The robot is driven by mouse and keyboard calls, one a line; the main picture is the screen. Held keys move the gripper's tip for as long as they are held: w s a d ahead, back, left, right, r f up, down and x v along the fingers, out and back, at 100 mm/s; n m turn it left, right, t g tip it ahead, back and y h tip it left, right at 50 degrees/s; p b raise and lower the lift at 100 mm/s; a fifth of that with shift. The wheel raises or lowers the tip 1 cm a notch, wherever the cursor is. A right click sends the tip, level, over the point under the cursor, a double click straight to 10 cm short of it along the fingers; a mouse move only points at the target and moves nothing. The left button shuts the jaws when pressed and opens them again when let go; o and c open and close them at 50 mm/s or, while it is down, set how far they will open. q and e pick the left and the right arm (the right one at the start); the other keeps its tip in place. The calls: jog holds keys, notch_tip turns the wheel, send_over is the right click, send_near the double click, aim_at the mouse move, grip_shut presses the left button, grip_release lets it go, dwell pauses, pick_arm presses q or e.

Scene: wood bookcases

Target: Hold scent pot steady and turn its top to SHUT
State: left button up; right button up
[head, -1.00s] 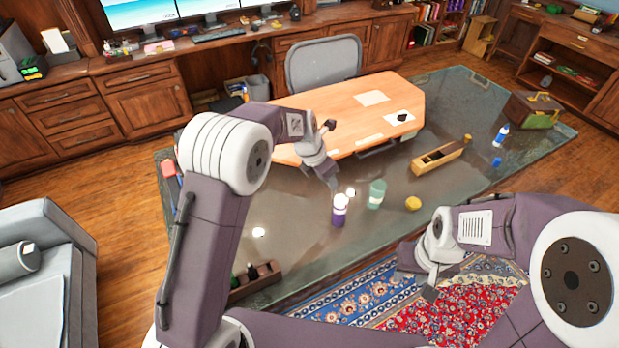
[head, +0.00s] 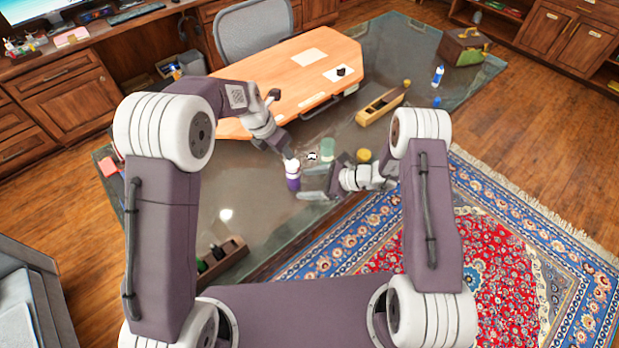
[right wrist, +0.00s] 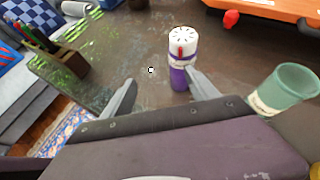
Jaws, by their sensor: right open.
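The scent pot, with a purple body and a white slotted top, stands upright on the dark glass desk (head: 180,215). Its top (head: 292,166) and body (head: 293,184) show in the head view. In the right wrist view the pot (right wrist: 182,72) has a red mark on its upper side. My left gripper (head: 286,147) is just above and behind the top; whether it touches or is open is unclear. My right gripper (head: 312,183) is open at the pot's right side. In the right wrist view its fingers (right wrist: 160,95) are spread, one overlapping the pot's lower edge.
A green cup (head: 327,149) stands behind my right gripper, with a yellow object (head: 363,155) to its right. A wooden box (head: 383,103) and an orange-brown board (head: 300,80) lie farther back. A wooden holder (head: 222,258) sits at the near edge. The glass left of the pot is mostly clear.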

aim_at(299, 179)
jog(key=w+f+m+t, duration=0.2)
jog(key=w, duration=0.1)
jog(key=shift+d+f+y, duration=0.1)
jog(key=shift+d+y, duration=0.1)
jog(key=shift+y, duration=0.1)
jog(key=shift+w+d+f+m, duration=0.1)
jog(key=shift+w+f+m, duration=0.05)
jog(key=shift+w+m, duration=0.2)
jog(key=x, duration=0.9)
